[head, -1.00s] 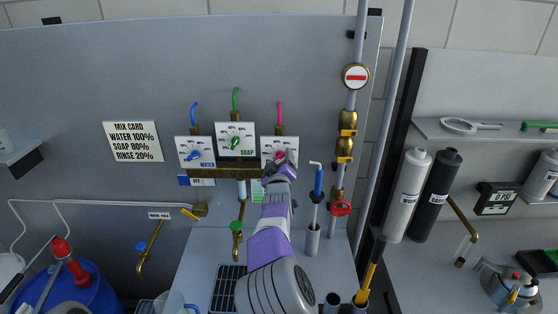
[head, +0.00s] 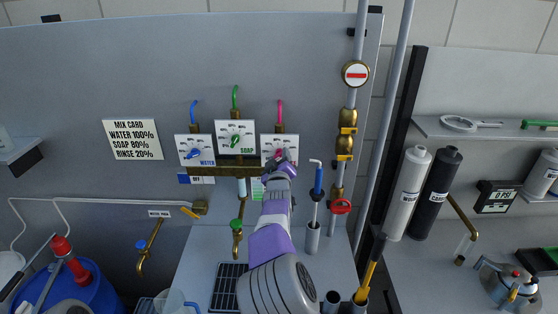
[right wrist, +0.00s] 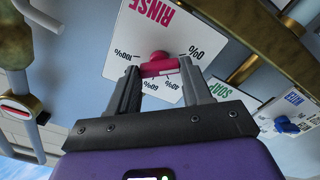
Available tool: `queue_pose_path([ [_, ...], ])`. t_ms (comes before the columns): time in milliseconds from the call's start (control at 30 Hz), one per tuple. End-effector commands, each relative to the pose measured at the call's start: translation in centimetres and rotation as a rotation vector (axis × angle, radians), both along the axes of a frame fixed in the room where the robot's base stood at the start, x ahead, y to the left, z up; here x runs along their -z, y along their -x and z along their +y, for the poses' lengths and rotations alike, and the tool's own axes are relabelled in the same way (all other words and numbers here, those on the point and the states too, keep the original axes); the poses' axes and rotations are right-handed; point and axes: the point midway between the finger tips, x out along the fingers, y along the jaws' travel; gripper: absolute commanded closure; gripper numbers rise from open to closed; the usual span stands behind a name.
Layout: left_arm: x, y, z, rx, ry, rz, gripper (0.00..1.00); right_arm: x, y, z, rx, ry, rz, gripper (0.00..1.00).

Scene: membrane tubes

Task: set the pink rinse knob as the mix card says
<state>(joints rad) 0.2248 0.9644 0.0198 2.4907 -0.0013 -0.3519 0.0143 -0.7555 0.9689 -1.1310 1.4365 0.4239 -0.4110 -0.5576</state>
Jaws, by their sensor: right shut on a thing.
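The mix card (head: 132,140) on the panel reads water 100%, soap 80%, rinse 20%. The pink rinse knob (right wrist: 158,66) sits on the white rinse dial plate (right wrist: 140,40), in the right wrist view. My right gripper (right wrist: 160,74) is shut on the knob, one finger at each end of its bar. In the head view my right gripper (head: 281,164) covers most of the knob. The exact pointer setting is hard to tell. The blue water knob (head: 193,154) and green soap knob (head: 234,141) are to its left. My left gripper is not in view.
A brass manifold (head: 222,174) runs below the dials. A vertical pipe with brass fittings (head: 347,120) and a red valve wheel (head: 341,206) stands to the right. A blue-handled tool (head: 318,180) stands close right of my right arm.

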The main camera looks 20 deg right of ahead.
Motion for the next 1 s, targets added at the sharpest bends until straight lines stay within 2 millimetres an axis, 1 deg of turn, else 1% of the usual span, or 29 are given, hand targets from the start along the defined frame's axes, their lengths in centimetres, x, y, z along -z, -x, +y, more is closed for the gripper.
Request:
queue_pose_path([
  [167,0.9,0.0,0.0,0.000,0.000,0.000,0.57,0.1,0.0,-0.1,0.001,-0.084,-0.025,0.82],
  [500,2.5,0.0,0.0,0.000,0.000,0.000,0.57,0.1,0.0,-0.2,0.001,-0.340,-0.098,0.82],
  [800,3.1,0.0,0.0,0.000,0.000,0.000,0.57,0.0,0.0,-0.2,0.001,-0.533,-0.154,0.82],
  [1000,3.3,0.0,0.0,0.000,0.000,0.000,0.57,0.0,0.0,-0.2,0.001,-0.606,-0.175,0.82],
])
